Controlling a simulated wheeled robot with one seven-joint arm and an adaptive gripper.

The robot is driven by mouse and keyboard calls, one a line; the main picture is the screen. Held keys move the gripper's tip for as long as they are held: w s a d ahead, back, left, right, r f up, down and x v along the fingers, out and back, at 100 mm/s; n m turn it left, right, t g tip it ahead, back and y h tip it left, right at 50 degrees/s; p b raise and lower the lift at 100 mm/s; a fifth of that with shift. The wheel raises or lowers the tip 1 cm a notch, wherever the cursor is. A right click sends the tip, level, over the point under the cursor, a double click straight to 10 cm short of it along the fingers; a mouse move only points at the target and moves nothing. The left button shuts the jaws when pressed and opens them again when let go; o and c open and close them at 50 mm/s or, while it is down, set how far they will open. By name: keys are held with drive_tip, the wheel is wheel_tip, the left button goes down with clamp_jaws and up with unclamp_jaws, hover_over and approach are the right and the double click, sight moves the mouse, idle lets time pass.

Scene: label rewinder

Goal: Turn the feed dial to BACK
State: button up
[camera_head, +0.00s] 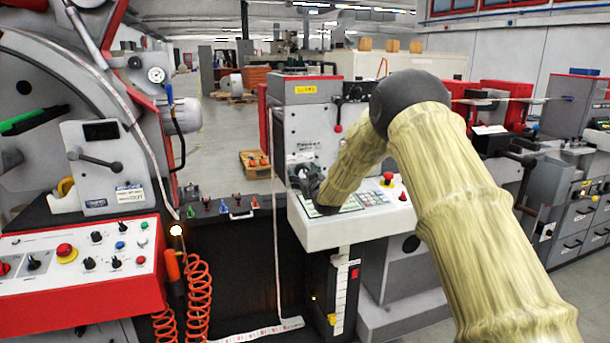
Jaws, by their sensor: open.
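My arm reaches in from the right, and my gripper (304,178) is at its far end, dark and small in this view. It is open, just in front of the grey rewinder (304,112), above the rear left part of the white control panel (318,233). I cannot make out the feed dial or its BACK mark for certain; the gripper and arm cover part of the machine front. I cannot tell whether the fingers are around a knob or touching one.
A red and white panel (125,262) with knobs and a red stop button (66,253) is at the left. Orange coiled hoses (198,300) hang beside it. Another red stop button (388,179) is right of my gripper. Open floor (225,150) lies behind.

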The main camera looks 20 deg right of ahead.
drive_tip(key=shift+w, duration=0.1)
drive_tip(key=shift+c, duration=0.2)
drive_tip(key=shift+d, duration=0.1)
drive_tip(key=c, duration=1)
drive_tip(key=shift+d+r, duration=0.1)
drive_tip(key=shift+d, duration=0.05)
drive_tip(key=shift+n, duration=0.3)
drive_tip(key=n+b, duration=0.2)
drive_tip(key=n, duration=0.1)
drive_tip(key=shift+n+b, duration=1.4)
drive_tip(key=shift+n, duration=0.7)
drive_tip(key=shift+o, duration=0.2)
